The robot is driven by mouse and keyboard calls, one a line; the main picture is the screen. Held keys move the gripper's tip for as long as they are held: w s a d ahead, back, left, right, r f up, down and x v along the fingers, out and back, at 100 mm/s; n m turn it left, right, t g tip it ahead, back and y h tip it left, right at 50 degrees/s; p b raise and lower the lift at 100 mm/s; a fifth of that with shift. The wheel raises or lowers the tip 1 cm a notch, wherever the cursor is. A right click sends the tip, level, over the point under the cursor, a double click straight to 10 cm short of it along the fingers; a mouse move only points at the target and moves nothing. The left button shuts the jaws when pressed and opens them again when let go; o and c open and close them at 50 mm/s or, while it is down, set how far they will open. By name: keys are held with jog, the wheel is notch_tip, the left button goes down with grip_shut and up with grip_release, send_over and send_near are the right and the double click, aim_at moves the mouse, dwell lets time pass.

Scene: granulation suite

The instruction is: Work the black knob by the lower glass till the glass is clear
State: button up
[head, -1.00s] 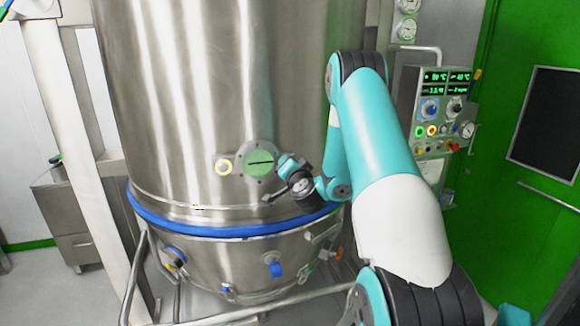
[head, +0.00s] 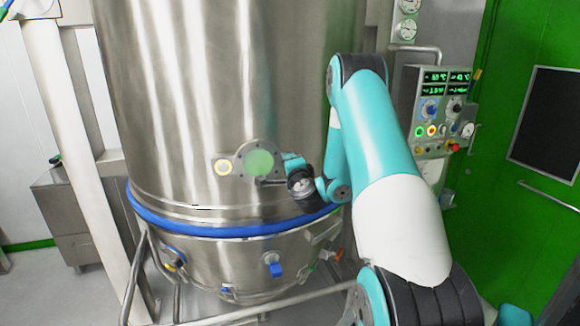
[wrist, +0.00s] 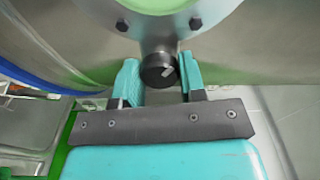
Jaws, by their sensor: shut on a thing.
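The lower glass (head: 259,163) is a round pale green window in a bolted metal ring on the steel vessel. No dark bar shows across its middle. Its lower edge also shows at the top of the wrist view (wrist: 150,4). The black knob (wrist: 157,73) stands on a short stem below the ring in the wrist view, with a pale line slanting on its face. My gripper (wrist: 159,68) is shut on the knob, one teal finger on each side. In the head view my gripper (head: 279,172) reaches the ring's right side and hides the knob.
A blue band (head: 230,231) circles the vessel below. A control panel (head: 444,108) stands to the right beside a green door (head: 545,60). A metal rail (head: 235,312) runs in front of the vessel's bottom.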

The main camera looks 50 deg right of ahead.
jog(key=shift+f, duration=0.1)
dwell(0.3)
jog(key=o, duration=0.9)
